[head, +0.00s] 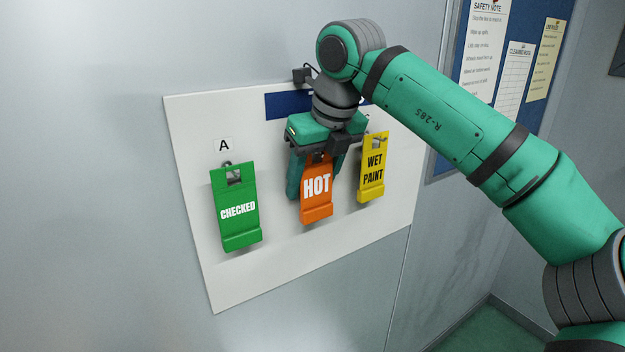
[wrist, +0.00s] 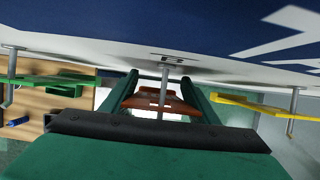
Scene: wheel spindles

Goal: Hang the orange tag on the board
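The orange tag (head: 316,188), marked HOT, is upright in front of the white board (head: 245,285), between the green and yellow tags. My gripper (head: 318,178) comes down from above, one finger along each side edge of the tag. In the wrist view the orange tag (wrist: 158,103) lies between my fingers (wrist: 162,95). A metal peg (wrist: 164,88) from the board crosses the tag's middle and seems to pass through it. Whether the fingers press its edges or stand just clear, I cannot tell. My gripper hides the tag's top in the head view.
The green CHECKED tag (head: 236,212) hangs at the left below the letter A. The yellow WET PAINT tag (head: 372,172) hangs close at the right of my gripper. A blue notice board (head: 446,135) is farther right. The board's lower part is clear.

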